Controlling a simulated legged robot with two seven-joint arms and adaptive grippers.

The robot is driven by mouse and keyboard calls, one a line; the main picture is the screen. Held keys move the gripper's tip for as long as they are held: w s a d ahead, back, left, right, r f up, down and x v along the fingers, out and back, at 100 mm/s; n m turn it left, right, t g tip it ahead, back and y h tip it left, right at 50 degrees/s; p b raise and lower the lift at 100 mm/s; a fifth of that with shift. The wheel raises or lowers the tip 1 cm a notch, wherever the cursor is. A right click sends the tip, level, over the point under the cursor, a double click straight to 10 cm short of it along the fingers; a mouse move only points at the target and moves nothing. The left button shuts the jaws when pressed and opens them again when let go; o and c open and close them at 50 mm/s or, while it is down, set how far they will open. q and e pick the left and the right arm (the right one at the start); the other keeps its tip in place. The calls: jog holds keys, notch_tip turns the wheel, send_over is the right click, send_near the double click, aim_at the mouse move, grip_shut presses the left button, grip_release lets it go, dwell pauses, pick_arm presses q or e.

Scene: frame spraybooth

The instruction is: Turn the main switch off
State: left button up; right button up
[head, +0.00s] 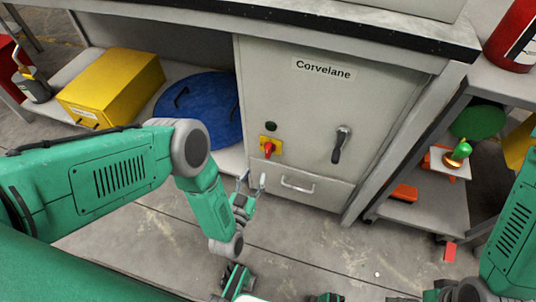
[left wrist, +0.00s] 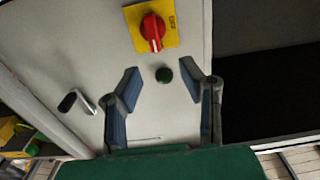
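The main switch (head: 268,147) is a red rotary knob on a yellow plate, on the grey cabinet front. It also shows in the left wrist view (left wrist: 152,27), upper middle, with the knob's grip roughly upright in the picture. A dark green round button (head: 271,127) sits beside it, and appears between the fingers in the left wrist view (left wrist: 163,75). My left gripper (head: 253,179) is open and empty, just below the switch in the head view and apart from the knob. My right arm enters at lower right; its gripper cannot be made out.
A black lever handle (head: 341,144) stands out right of the switch. A drawer with a metal pull (head: 297,187) lies below it. A yellow box (head: 112,87) and a blue round lid (head: 199,108) are on the left shelf. A right shelf holds several small items.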

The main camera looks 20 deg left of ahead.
aim_at(268, 152)
pick_arm(q)
jog(key=w+b, duration=0.1)
jog(key=w, duration=0.2)
jog(key=w+d+b, duration=0.1)
jog(key=w, duration=0.2)
jog(key=w+b, duration=0.1)
jog(key=w, duration=0.2)
jog(key=shift+w+d, duration=0.25)
jog(key=shift+w, duration=0.15)
jog(key=shift+w+a, duration=0.3)
jog(key=shift+w, duration=0.25)
jog(key=shift+d, duration=0.35)
grip_shut()
pick_arm(e)
jog(key=f, duration=0.2)
jog(key=d+f, duration=0.1)
jog(key=f, duration=0.1)
